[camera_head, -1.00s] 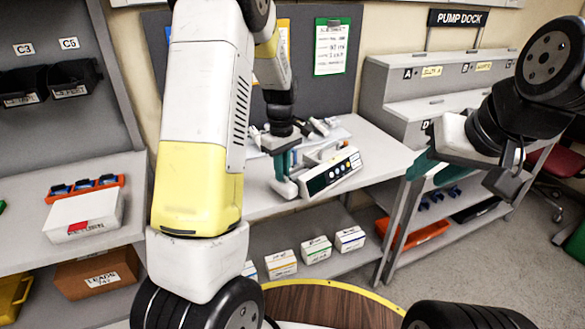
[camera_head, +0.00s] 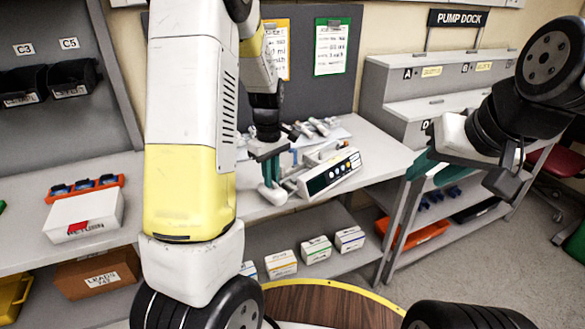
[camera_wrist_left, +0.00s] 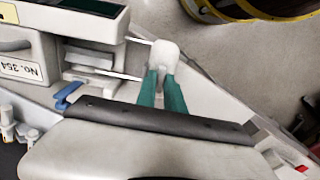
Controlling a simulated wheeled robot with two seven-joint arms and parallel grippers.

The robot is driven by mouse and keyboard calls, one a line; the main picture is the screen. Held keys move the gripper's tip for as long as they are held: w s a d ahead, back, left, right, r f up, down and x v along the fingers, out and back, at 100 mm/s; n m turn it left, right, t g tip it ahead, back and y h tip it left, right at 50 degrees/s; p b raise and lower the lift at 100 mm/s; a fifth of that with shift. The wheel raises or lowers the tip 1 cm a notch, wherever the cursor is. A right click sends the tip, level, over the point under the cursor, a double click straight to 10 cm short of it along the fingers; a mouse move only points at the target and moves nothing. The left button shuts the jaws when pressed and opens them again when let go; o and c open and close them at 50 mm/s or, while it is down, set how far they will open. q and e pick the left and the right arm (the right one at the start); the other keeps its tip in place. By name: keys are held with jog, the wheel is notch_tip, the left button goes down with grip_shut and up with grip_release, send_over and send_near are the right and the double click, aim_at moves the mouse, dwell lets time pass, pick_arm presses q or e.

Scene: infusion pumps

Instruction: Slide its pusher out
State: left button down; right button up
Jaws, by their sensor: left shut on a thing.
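The pump (camera_head: 331,174) is a white box with a dark screen and coloured buttons, lying on the table. Its label and edge show in the wrist view (camera_wrist_left: 20,70). The pusher (camera_wrist_left: 160,57) is a white block on two thin metal rods that reach from the pump's side. It stands apart from the pump body. My left gripper (camera_head: 270,180) is left of the pump; its teal fingers (camera_wrist_left: 162,80) are shut on the pusher block. My right gripper (camera_head: 436,171) hangs at the right, away from the pump, its teal fingers apart and empty.
The table (camera_head: 376,144) also holds several small light items (camera_head: 312,128) behind the pump. A stepped grey pump dock (camera_head: 420,100) stands at the right. Labelled boxes (camera_head: 316,248) sit on the lower shelf. A white return box (camera_head: 84,215) is at the left.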

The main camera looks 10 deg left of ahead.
pick_arm(q)
jog(key=shift+s+a, duration=0.55)
jog(key=shift+s, duration=0.2)
jog(key=shift+s+a, duration=0.55)
jog(key=shift+s, duration=0.15)
jog(key=shift+s+a, duration=0.2)
jog(key=shift+s, duration=0.05)
jog(key=c, duration=1.5)
grip_release()
jog(key=shift+r, duration=3.5)
